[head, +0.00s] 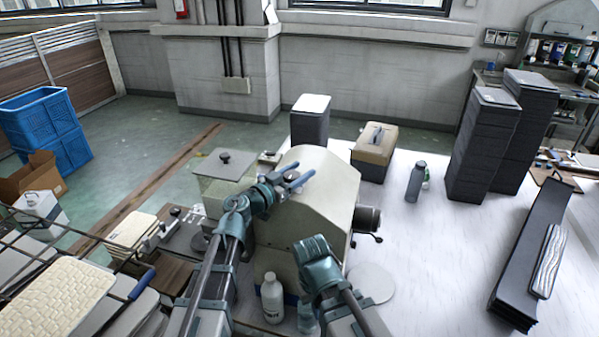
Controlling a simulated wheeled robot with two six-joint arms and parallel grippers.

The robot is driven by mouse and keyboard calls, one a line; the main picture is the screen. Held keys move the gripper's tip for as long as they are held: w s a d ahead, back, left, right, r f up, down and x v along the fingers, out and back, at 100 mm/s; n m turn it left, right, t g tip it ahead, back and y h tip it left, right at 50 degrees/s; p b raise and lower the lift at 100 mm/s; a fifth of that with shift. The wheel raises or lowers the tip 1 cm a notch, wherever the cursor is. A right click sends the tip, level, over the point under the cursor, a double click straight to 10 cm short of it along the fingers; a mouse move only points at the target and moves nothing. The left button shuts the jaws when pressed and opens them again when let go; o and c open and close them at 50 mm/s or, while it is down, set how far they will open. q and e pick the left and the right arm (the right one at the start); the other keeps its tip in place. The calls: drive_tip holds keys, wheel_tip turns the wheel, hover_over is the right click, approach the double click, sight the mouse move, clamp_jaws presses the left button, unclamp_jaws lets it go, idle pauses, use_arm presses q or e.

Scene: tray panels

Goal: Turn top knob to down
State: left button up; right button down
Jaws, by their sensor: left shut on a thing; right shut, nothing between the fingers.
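A cream machine (330,185) with a sloped, rounded housing stands on the white table in the middle of the head view. My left gripper (291,179) is at the upper left face of this housing. Its blue-grey fingers are shut on a small dark knob, which they mostly hide, so I cannot read which way the knob points. My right gripper (318,268) is low in front of the machine, apart from the left one. It is shut and empty, and its fingertips are hard to make out.
A white bottle (272,298) stands left of my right gripper. A round pale disc (371,284) lies to its right. A black-knobbed box (224,170) is left of the machine. A toolbox (375,153) and a grey bottle (416,182) stand behind.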

use_arm(q)
drive_tip(key=n+t+y, duration=0.1)
drive_tip(key=y, duration=0.1)
drive_tip(key=n+t+y, duration=0.1)
drive_tip(key=n+y, duration=0.1)
drive_tip(key=a+n+t+y, duration=0.1)
drive_tip(key=n+t+y, duration=0.1)
drive_tip(key=y, duration=0.1)
drive_tip(key=shift+w, duration=0.25)
drive_tip(key=shift+w+a+n+t+y, duration=0.1)
drive_tip(key=shift+a+n+t+y, duration=0.1)
drive_tip(key=shift+n+y, duration=0.6)
drive_tip(key=shift+a+n+t+y, duration=0.2)
drive_tip(key=shift+n+y, duration=0.3)
drive_tip(key=shift+y, duration=0.5)
drive_tip(key=o, duration=1.4)
drive_tip(key=shift+c, duration=0.2)
